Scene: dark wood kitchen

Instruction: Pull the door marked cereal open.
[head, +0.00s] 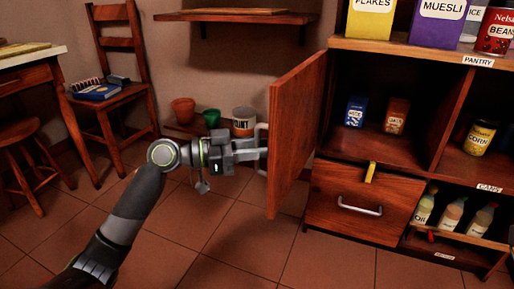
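The cabinet door (297,130) is a reddish wood panel. It stands swung wide open, sticking out from the cabinet front on the left side of the upper left compartment. Its outer face is turned away to the left, so no cereal label can be read. A pale bar handle (263,130) shows at its left side. My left gripper (261,152) reaches in from the left and its fingers are at the handle, seemingly shut on it; the fingertips are partly hidden. My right gripper is out of view.
Inside the open compartment stand a blue box (355,112) and a red-brown box (396,116). Below is a shut drawer (358,207) with a bar handle. Pots (183,110) sit on a low shelf behind my arm. A chair (125,70) stands left. The floor before the cabinet is clear.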

